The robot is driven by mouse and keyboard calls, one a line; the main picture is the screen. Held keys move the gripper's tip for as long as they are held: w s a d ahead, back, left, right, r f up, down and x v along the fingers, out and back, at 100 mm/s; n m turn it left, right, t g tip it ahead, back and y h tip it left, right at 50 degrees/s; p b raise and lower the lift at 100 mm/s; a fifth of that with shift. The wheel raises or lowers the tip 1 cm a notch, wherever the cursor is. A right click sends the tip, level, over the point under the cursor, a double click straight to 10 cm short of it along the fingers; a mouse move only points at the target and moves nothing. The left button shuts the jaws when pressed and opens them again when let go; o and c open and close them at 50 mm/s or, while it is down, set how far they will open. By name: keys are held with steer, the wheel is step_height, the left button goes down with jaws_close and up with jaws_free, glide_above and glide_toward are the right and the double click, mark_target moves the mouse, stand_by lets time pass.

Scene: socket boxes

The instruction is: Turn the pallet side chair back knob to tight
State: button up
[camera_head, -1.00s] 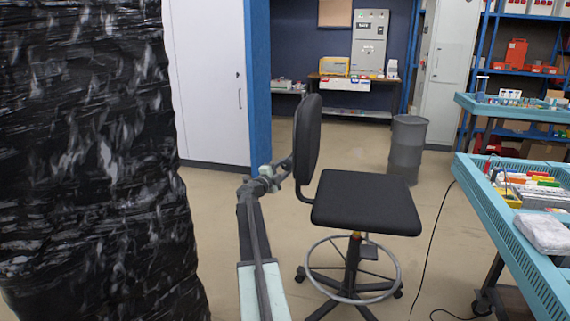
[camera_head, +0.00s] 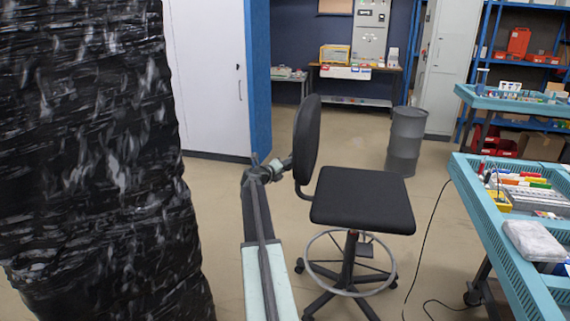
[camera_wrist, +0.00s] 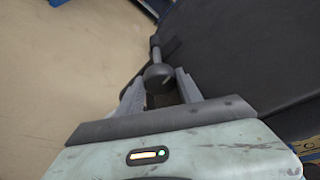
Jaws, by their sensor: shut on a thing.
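The black office chair has an upright back (camera_head: 307,140), seen nearly edge-on in the head view, and a flat seat (camera_head: 362,200). Its back knob (camera_wrist: 158,76) is a dark round ball on a short stem beside the dark chair back, in the wrist view. My gripper (camera_wrist: 160,83) is shut on the knob, with one finger on each side of it. In the head view my gripper (camera_head: 285,165) is at the left side of the chair back, low down. The knob is too small and hidden to make out there. No tight or loose mark is visible.
A tall pallet load in black wrap (camera_head: 95,160) stands close on the left. A blue-framed workbench (camera_head: 500,235) with trays is on the right. A grey bin (camera_head: 406,142) stands behind the chair. Floor is clear between chair and bench, except for a cable (camera_head: 424,250).

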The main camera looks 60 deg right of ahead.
steer(key=shift+m+y+p, duration=0.3)
steer(key=shift+m+p, duration=0.1)
steer(key=shift+m, duration=0.2)
steer(key=o, duration=1.1)
steer(key=p+v, duration=0.2)
steer(key=v, duration=0.5)
steer(key=shift+s+a+r, duration=0.1)
steer(key=shift+a, duration=0.3)
